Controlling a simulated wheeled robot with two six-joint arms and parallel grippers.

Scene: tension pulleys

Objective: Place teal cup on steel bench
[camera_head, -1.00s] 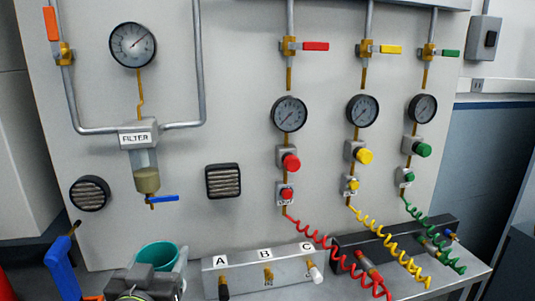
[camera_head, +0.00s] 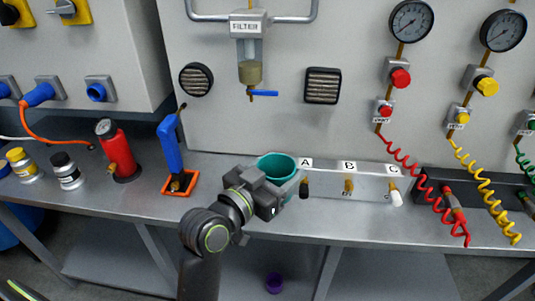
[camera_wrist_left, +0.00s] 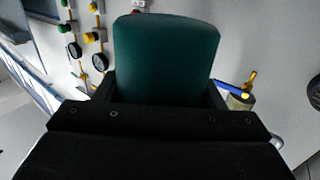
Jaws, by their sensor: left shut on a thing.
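In the left wrist view the teal cup (camera_wrist_left: 166,58) fills the space between the dark fingers of the left gripper (camera_wrist_left: 166,95). I cannot tell whether the cup's base touches the bench. My right gripper is not in view.
A steel block with ports A, B and C (camera_head: 330,185) stands right beside the cup. A blue tool (camera_head: 170,148) in an orange tray, a red cylinder (camera_head: 117,152) and small bottles (camera_head: 66,172) stand to the left.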

